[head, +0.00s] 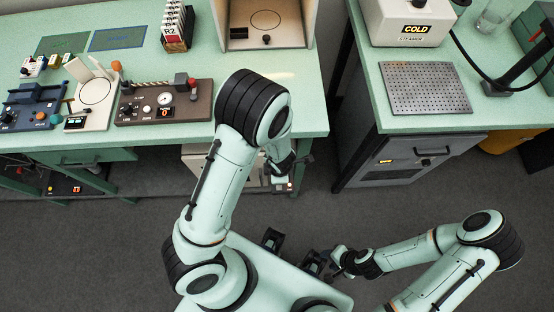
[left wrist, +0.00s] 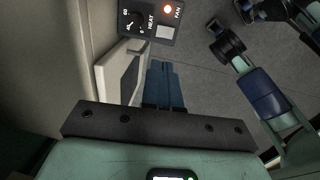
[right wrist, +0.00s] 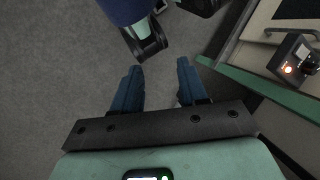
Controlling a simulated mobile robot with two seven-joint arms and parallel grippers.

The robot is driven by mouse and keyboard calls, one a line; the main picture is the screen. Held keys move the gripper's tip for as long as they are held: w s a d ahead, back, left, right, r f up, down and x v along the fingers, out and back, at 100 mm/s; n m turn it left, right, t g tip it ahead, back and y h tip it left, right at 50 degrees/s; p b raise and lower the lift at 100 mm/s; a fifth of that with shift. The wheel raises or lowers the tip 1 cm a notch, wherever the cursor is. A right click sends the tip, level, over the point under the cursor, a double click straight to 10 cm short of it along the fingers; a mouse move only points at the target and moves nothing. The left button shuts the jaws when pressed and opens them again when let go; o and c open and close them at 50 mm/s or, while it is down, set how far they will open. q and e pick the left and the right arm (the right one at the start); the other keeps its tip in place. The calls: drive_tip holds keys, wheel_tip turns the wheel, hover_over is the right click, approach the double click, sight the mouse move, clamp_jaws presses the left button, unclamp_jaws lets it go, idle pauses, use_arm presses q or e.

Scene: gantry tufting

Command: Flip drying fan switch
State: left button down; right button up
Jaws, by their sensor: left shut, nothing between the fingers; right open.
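The drying fan's control panel (left wrist: 150,22) is a small dark box with a HEAT knob (left wrist: 134,22), a lit orange-red lamp marked FAN (left wrist: 168,9) and a pale square (left wrist: 163,33). It also shows at the right of the right wrist view (right wrist: 292,62). In the head view, the panel (head: 284,187) is under the bench, partly hidden by my left arm. My left gripper (left wrist: 162,64) is shut and empty, a little short of the panel, beside a pale open-looking door or flap. My right gripper (right wrist: 160,66) is open and empty, away from the panel.
The green bench (head: 310,118) above the panel holds a brown control box (head: 150,115) and other devices. The grey floor (head: 110,245) between is clear.

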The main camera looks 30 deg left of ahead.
use_arm(q)
drive_tip(key=f+b, duration=0.2)
drive_tip(key=f, duration=0.1)
drive_tip(key=f+b, duration=0.4)
drive_tip(key=f, duration=0.1)
drive_tip(key=shift+w+a+f, duration=0.25)
drive_tip(key=shift+w+f, duration=0.05)
drive_tip(key=shift+w, duration=0.05)
drive_tip(key=f+b, duration=0.2)
drive_tip(key=f, duration=0.1)
drive_tip(key=f+b, duration=0.1)
drive_tip(key=b, duration=0.1)
drive_tip(key=shift+w+a+f, duration=0.15)
drive_tip(key=shift+w+f, duration=0.15)
drive_tip(key=shift+f, duration=0.4)
use_arm(e)
wheel_tip(320, 180, down, 10)
drive_tip(key=shift+s, duration=0.2)
use_arm(q)
drive_tip(key=shift+w, duration=0.1)
use_arm(e)
drive_tip(key=shift+r, duration=0.15)
use_arm(q)
drive_tip(key=shift+f+b, duration=0.2)
drive_tip(key=shift+b, duration=0.1)
